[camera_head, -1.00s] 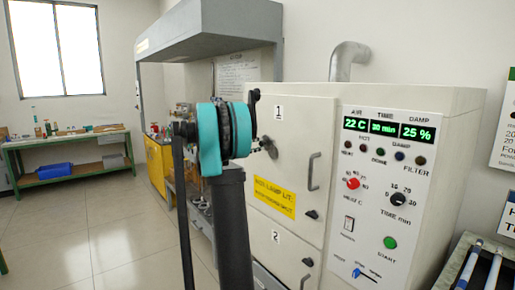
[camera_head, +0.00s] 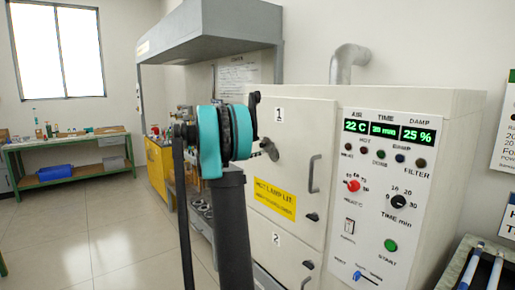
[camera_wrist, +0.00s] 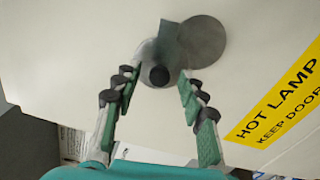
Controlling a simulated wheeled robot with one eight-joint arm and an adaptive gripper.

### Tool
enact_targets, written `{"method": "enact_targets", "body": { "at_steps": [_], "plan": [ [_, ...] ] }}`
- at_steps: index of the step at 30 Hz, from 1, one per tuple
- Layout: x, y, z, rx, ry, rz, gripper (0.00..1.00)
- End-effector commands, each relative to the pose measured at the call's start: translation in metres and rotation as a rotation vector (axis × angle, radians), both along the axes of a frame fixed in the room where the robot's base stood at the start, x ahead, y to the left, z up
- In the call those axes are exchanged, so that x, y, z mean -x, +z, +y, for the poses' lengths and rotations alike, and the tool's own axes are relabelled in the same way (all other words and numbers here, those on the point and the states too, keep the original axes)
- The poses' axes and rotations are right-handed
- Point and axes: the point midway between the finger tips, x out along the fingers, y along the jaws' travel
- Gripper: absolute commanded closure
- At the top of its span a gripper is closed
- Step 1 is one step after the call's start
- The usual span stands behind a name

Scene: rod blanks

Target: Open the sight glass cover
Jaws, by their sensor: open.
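The sight glass cover on door 1 shows in the wrist view as a grey round disc (camera_wrist: 208,43), with a grey tab and black round knob (camera_wrist: 159,75) at its lower left. The cover's metal fitting (camera_head: 270,148) also shows in the head view, partly hidden behind my arm. My gripper (camera_wrist: 158,89) is open, with one green-padded finger on each side of the knob. I cannot tell whether either finger touches it. In the head view, my teal wrist hides the fingertips. I cannot see any glass uncovered.
The cream cabinet has door 1 (camera_head: 303,150) with a yellow hot lamp label (camera_head: 275,198) and a vertical handle (camera_head: 314,173). Door 2 (camera_head: 285,255) is below. A control panel (camera_head: 383,200) is at right. Open floor (camera_head: 100,235) lies to the left.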

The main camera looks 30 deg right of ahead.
Motion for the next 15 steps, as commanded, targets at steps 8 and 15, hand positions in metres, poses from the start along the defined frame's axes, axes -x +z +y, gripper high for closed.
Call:
{"method": "enact_targets", "body": {
  "at_steps": [8, 15],
  "plan": [
    [0.0, 0.0, 0.013, 0.0, 0.003, 0.0, 0.59],
    [0.003, 0.0, 0.06, 0.0, 0.005, 0.0, 0.59]
  ]
}}
